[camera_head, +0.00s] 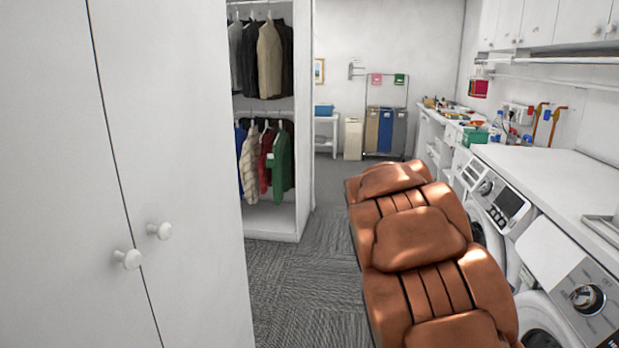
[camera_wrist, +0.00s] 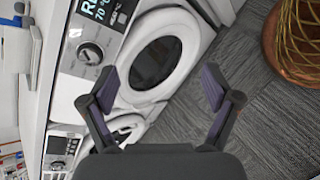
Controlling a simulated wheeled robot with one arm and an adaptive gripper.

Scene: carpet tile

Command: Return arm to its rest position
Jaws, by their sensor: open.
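My gripper (camera_wrist: 160,88) shows in the wrist view with its two dark fingers spread wide apart. Nothing is between them. Beyond the fingers is the front of a white washing machine (camera_wrist: 72,68) with a round dark door, seen tilted. My gripper does not show in the head view, so where my arm lies there cannot be told.
A brown padded leather seat (camera_head: 420,240) stands close in front, beside the white washers (camera_head: 560,255) and counter on the right. White cupboard doors (camera_head: 185,140) fill the left. Grey carpet (camera_head: 300,285) is open between. A woven basket (camera_wrist: 302,45) stands on the carpet.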

